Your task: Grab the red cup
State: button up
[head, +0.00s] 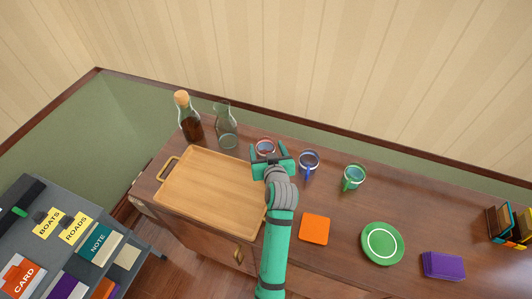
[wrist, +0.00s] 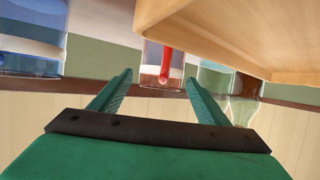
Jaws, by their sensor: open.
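The red cup (head: 265,146) is a clear glass mug with a red rim, near the back edge of the wooden cabinet top. In the wrist view, the red cup (wrist: 152,55) shows its red handle facing my gripper and appears upside down. My gripper (head: 269,155) is open and empty in front of it. In the wrist view, my gripper's fingertips (wrist: 159,76) are spread to either side of the cup's line, with the cup just beyond them. My gripper hides the cup's lower part in the head view.
A blue mug (head: 309,161) stands close on the right, a green mug (head: 353,177) farther right. A wooden tray (head: 205,188) lies to the left. A glass carafe (head: 226,127) and a corked bottle (head: 189,118) stand back left. An orange coaster (head: 315,229) and green plate (head: 382,243) lie in front.

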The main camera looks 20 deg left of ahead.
jog(key=shift+x, duration=0.9)
jog(key=shift+s, duration=0.1)
jog(key=c, duration=1.2)
